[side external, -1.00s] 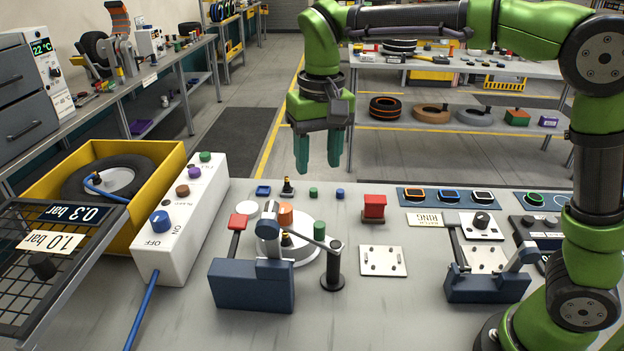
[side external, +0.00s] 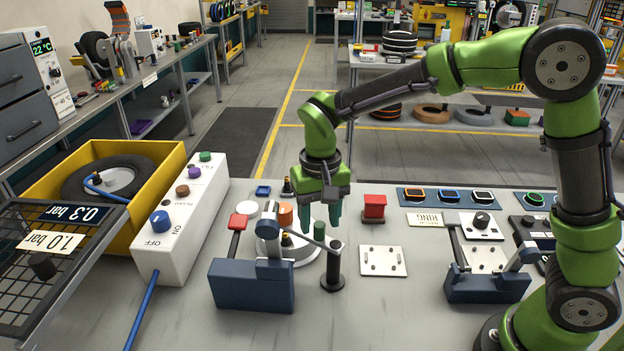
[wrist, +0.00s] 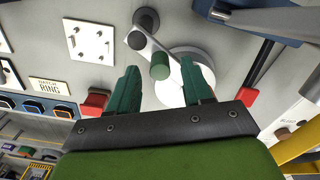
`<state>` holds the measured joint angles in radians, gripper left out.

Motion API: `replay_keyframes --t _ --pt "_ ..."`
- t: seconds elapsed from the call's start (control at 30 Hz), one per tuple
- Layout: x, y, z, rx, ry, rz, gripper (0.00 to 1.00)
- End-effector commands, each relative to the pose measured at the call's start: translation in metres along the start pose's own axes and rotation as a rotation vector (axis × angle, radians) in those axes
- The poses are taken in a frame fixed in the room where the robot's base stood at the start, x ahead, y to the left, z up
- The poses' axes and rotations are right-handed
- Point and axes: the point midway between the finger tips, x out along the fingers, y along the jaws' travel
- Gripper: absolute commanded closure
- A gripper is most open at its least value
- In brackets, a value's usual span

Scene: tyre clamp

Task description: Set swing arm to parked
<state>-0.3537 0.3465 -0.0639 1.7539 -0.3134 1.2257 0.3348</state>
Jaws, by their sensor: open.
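The swing arm (side external: 306,238) is a grey bar pivoting on a dark post (side external: 332,270). It reaches left over a round white plate (side external: 268,252) and carries an upright green knob (side external: 320,231). In the wrist view the swing arm (wrist: 150,43) runs from the post over the white plate (wrist: 205,62), with the green knob (wrist: 159,66) on it. My gripper (side external: 320,218) is open and points down just above and behind the knob. In the wrist view the knob appears between the open fingers (wrist: 162,78). I cannot tell whether they touch it.
A blue clamp with a red-tipped lever (side external: 253,285) stands in front of the white plate. A red block (side external: 374,208) and a white square plate (side external: 383,261) lie to the right. A second blue clamp (side external: 487,288) is further right. The front bench centre is clear.

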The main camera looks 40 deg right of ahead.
Motion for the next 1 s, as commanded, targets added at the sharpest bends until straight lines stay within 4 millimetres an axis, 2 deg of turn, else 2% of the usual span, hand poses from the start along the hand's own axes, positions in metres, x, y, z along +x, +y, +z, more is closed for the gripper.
replay_keyframes --t 0.2,0.5,0.57,0.83,1.0 --pt "0.019 0.000 0.000 0.001 0.000 0.000 0.50" --pt "0.021 0.000 0.000 0.001 0.000 -0.001 0.50" --pt "0.021 0.000 0.000 0.001 0.001 -0.001 0.58" --pt "0.021 0.000 0.000 0.001 0.001 -0.001 0.99" --pt "0.020 0.000 0.000 0.001 0.001 -0.001 1.00"
